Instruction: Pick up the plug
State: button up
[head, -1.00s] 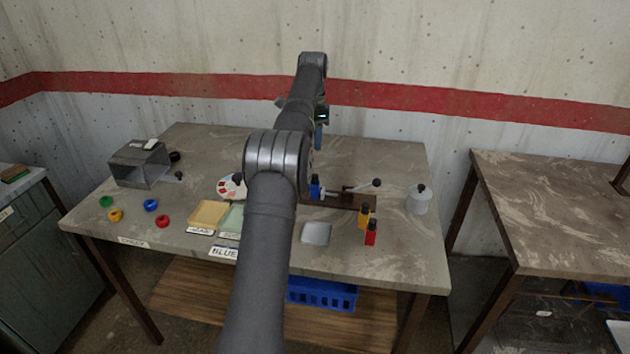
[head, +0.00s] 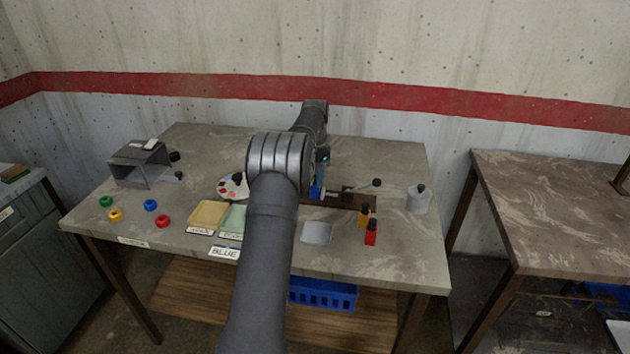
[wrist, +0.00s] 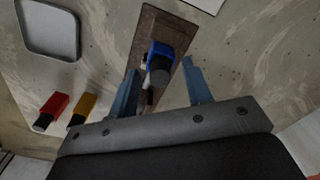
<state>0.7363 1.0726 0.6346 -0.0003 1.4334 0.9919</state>
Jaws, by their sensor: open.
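A blue piece with a black round end, which looks like the plug, is at one end of a brown board (head: 345,200). In the wrist view the blue piece (wrist: 161,53) sits over the board (wrist: 140,45), its black end toward my gripper. My gripper (wrist: 161,71) is open, with one blue-grey finger on each side of the piece and visible gaps between. I cannot tell how far the fingertips are above the board.
A lever with a dark knob (head: 376,182) is on the board. A lidded pot (head: 418,201) stands right. Coloured rings and a metal box (head: 140,165) are left.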

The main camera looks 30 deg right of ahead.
grip_shut()
jog(key=shift+r, duration=0.1)
dwell(0.3)
